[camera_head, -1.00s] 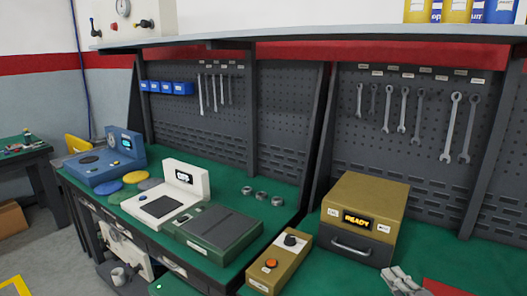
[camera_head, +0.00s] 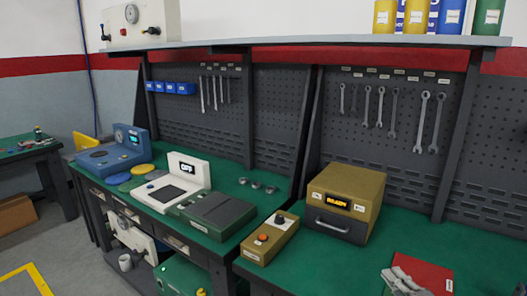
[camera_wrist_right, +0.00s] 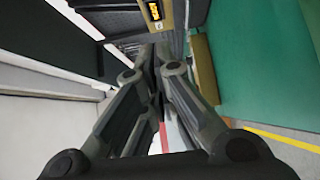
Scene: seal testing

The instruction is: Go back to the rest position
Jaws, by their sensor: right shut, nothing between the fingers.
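My right gripper (camera_head: 402,281) is at the bottom right of the head view, in front of the green workbench (camera_head: 468,225) and overlapping a red sheet (camera_head: 424,268). In the right wrist view its fingers (camera_wrist_right: 157,62) are closed together with nothing between them. My left gripper is not in view. A tan box with a "READY" display (camera_head: 345,190) stands on the bench, above and left of the right gripper in the picture.
A tan control box with an orange button (camera_head: 270,240), a dark green device (camera_head: 215,214), a white device (camera_head: 185,168) and a blue device (camera_head: 118,158) line the bench. Wrenches (camera_head: 428,122) hang on the pegboard behind. Floor (camera_head: 70,258) shows at the lower left.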

